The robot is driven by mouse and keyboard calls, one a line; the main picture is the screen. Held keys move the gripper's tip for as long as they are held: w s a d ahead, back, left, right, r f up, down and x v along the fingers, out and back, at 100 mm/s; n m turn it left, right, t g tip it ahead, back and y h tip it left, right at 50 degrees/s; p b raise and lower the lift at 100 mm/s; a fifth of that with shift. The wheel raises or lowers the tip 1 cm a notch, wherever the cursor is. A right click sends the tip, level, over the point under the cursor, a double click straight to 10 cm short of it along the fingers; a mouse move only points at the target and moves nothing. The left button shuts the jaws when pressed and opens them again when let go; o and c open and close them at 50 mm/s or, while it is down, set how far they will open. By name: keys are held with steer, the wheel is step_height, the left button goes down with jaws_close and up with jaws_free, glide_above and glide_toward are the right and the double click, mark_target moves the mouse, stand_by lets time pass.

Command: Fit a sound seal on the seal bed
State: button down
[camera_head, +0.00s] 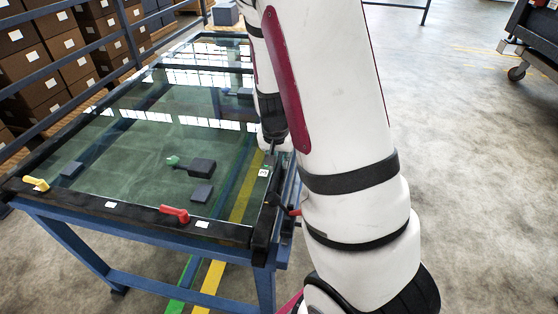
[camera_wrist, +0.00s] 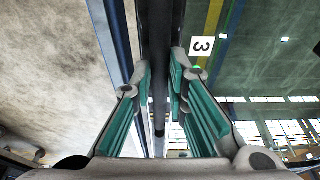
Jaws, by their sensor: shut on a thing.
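My gripper (camera_wrist: 162,80) has teal pads on both fingers. In the wrist view it is shut on a dark, narrow strip (camera_wrist: 159,105) that runs lengthwise between the fingers; I cannot tell whether it is a sound seal. The strip lines up with the dark edge frame of the glass-topped trolley (camera_head: 233,233), beside a white tag marked 3 (camera_wrist: 202,46). This tag also shows in the head view (camera_head: 263,173). My arm hides most of my gripper in the head view. I cannot clearly make out the seal bed.
A red handle (camera_head: 175,214) and a yellow handle (camera_head: 37,184) sit on the near frame. Dark blocks (camera_head: 202,194) and a dark piece with a green end (camera_head: 172,161) lie on the glass. Boxes (camera_head: 30,80) stand behind a rail at left.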

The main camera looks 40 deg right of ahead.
steer(key=c, duration=1.5)
jaws_free()
steer(key=v, duration=1.2)
steer(key=s+a+r+n+y+p, duration=0.1)
steer(key=s+a+r+n+p, duration=0.1)
steer(key=s+a+r, duration=0.3)
steer(key=s+a+r+n+t+p, duration=0.1)
steer(key=s+a+r+n+p, duration=0.1)
steer(key=s+a+r+n, duration=0.3)
steer(key=s+a+r+n+t+y+p, duration=0.1)
steer(key=s+a+r+n+p, duration=0.1)
steer(key=s+a+r, duration=0.5)
steer(key=shift+s+r+n+y, duration=0.15)
steer(key=shift+s+r+n, duration=0.25)
steer(key=shift+s, duration=0.45)
steer(key=shift+s+r+n+y, duration=0.15)
steer(key=shift+s+r+n, duration=0.2)
steer(key=shift+s, duration=0.45)
